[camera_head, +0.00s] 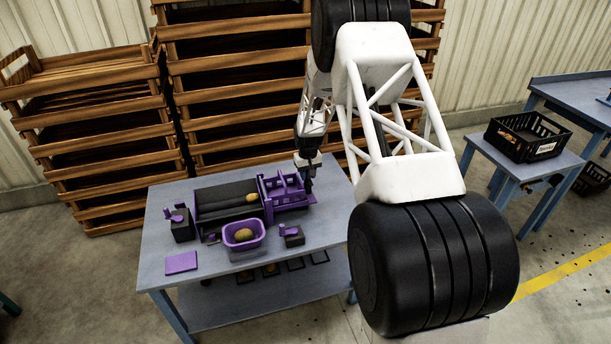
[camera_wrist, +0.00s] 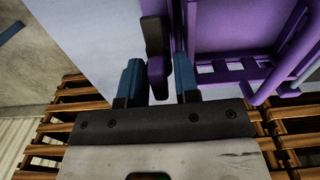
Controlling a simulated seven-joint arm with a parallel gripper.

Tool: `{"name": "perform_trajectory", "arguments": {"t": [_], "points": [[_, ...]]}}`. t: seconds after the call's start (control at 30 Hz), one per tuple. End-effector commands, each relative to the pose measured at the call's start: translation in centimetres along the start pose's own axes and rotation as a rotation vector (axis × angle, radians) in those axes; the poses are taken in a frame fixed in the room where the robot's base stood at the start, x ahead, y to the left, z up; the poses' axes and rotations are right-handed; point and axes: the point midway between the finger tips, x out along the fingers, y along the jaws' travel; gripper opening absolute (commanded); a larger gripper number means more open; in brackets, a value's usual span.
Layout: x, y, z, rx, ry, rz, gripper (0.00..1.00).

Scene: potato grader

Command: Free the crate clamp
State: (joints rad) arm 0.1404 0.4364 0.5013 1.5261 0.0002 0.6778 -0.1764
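A black-and-purple lever (camera_wrist: 157,72), which looks like the clamp, stands beside a purple frame (camera_wrist: 228,30) in the wrist view. My gripper (camera_wrist: 158,82) has its two blue fingers on either side of this lever. The fingers are apart, with a gap showing on the lever's left; contact on the right cannot be told. In the head view my gripper (camera_head: 307,172) is at the right end of the purple frame (camera_head: 284,190) on the blue table. The lever is too small and partly hidden there to make out.
The blue table (camera_head: 170,240) also holds a dark trough (camera_head: 225,200), a purple bowl (camera_head: 243,235) with a potato, and small purple-and-black fixtures. Wooden crates (camera_head: 90,130) stack behind. A black crate (camera_head: 528,137) sits on a side table at right.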

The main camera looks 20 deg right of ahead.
Motion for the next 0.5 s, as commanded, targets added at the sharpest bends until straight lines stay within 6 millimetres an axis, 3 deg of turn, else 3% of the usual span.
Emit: {"name": "perform_trajectory", "arguments": {"t": [0.5], "points": [[-2.2, 0.0, 0.0, 0.000, 0.000, 0.000, 0.28]]}}
